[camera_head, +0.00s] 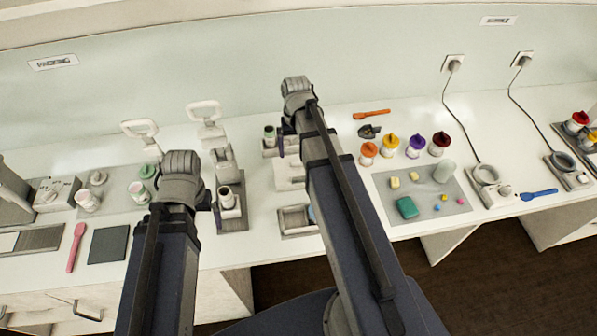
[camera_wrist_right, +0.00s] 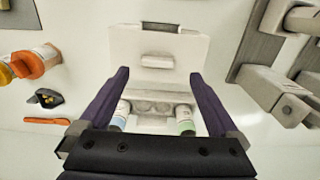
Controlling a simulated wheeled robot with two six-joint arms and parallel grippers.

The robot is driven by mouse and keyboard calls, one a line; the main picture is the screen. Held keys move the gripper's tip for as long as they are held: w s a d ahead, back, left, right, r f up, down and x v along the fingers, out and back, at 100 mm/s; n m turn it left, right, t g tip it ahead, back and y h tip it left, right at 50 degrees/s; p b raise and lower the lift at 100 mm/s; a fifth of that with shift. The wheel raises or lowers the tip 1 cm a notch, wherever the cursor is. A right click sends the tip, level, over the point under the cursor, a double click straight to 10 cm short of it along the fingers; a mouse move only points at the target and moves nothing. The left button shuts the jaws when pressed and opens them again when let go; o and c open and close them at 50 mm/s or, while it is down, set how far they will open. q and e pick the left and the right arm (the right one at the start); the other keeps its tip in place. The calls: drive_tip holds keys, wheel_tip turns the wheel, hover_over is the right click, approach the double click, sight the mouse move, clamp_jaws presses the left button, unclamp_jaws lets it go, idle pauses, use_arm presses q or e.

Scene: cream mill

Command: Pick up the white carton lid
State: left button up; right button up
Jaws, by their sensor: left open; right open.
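The white carton lid (camera_wrist_right: 178,45) is a flat, pale panel with a raised bar grip (camera_wrist_right: 157,62), seen in the right wrist view. In the head view the lid (camera_head: 285,178) lies on the bench, partly hidden by my right arm. My right gripper (camera_wrist_right: 160,76) is open above it, its purple fingers spread to either side of the grip with nothing between them. A carton-like holder (camera_wrist_right: 152,127) with round sockets lies beside the lid, next to a blue-marked jar (camera_wrist_right: 120,112) and a green-marked jar (camera_wrist_right: 185,118). My left gripper (camera_head: 212,204) is open, mostly hidden behind its own wrist.
Grey presses with white handles (camera_head: 204,112) stand left of the lid. A small grey tray (camera_head: 297,232) lies in front.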

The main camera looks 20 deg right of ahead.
sight(298, 161)
drive_tip(key=f+b, duration=0.4)
drive_tip(key=f, duration=0.1)
drive_tip(key=shift+s+d, duration=0.15)
drive_tip(key=shift+d, duration=0.05)
drive_tip(key=shift+r, duration=0.15)
clamp_jaws()
idle(0.4)
